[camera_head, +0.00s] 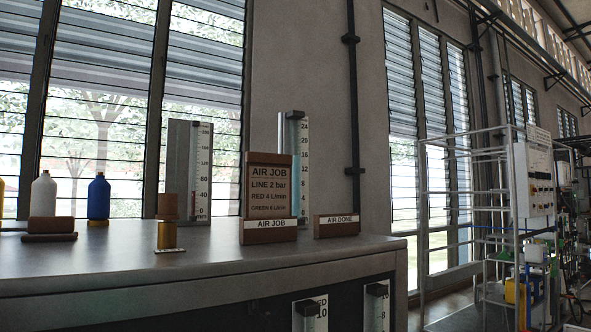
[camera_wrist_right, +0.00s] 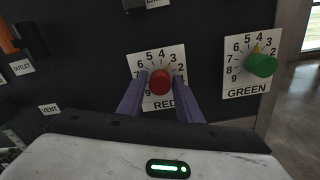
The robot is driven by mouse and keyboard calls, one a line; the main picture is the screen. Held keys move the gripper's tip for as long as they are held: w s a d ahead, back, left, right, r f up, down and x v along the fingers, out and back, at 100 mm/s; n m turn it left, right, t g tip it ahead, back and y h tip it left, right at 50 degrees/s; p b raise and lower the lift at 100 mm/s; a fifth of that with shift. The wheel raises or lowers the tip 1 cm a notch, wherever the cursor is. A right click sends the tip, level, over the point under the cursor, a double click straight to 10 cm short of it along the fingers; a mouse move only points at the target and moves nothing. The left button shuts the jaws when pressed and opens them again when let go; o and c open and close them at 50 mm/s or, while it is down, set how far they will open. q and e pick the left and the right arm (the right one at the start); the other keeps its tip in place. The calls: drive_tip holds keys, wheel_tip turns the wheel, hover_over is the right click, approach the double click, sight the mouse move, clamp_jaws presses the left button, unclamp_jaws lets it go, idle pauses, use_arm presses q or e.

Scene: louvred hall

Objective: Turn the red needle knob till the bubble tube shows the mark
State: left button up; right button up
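The red needle knob (camera_wrist_right: 160,82) sits on a white numbered dial card (camera_wrist_right: 140,100) marked RED, in the right wrist view. The two purple fingers of my right gripper (camera_wrist_right: 161,80) flank it closely on both sides and appear closed on it. A job board (camera_head: 270,188) reads LINE 2 bar, RED 4 L/min and a smaller GREEN line. My left gripper is not in view.
A green knob (camera_wrist_right: 262,65) on a GREEN dial card stands right of the red one. OUTLET (camera_wrist_right: 22,68) and VENT (camera_wrist_right: 50,109) labels are at left. On the bench (camera_head: 130,258) stand bottles, tall gauges and an AIR DONE block (camera_head: 337,226). A second tube (camera_head: 377,306) hangs below.

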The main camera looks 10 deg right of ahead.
drive_tip(key=shift+o, duration=1.3)
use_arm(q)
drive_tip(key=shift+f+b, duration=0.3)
use_arm(e)
drive_tip(key=v, duration=0.7)
use_arm(q)
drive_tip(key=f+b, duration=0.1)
drive_tip(key=b, duration=0.1)
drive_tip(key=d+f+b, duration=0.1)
drive_tip(key=b, duration=0.1)
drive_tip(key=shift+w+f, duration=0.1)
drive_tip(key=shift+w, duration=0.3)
use_arm(e)
drive_tip(key=v, duration=1)
drive_tip(key=shift+s, duration=0.15)
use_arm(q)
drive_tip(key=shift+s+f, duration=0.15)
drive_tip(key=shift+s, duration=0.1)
